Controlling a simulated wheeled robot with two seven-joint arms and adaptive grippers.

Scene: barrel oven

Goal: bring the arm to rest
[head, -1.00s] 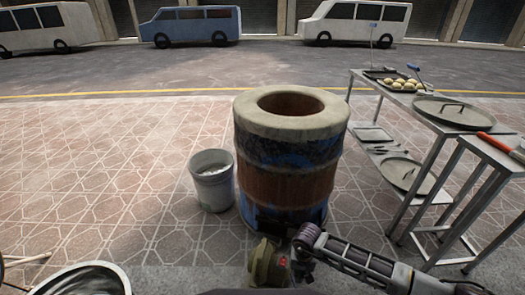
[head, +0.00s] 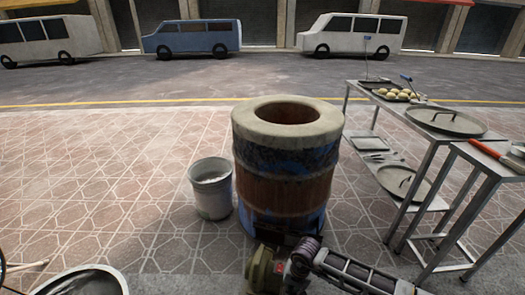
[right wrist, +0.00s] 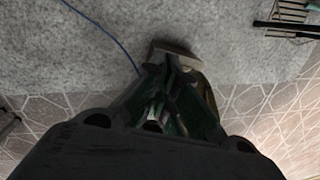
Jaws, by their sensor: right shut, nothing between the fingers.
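My right arm (head: 350,270) reaches in at the bottom of the head view, low and in front of the barrel oven (head: 290,190). The oven is an upright, open-topped cylinder with blue and rust-brown bands. In the right wrist view my right gripper (right wrist: 174,58) is shut and empty, its dark fingers close together over grey ground. I cannot make out its fingertips in the head view. My left gripper is not in view.
A grey bucket (head: 211,190) stands left of the oven. A metal table (head: 424,125) with a lid and a tray of dough balls (head: 397,94) stands at right. A side stand (head: 497,163) is nearer. A basin (head: 82,282) is at lower left. Paving left of the bucket is free.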

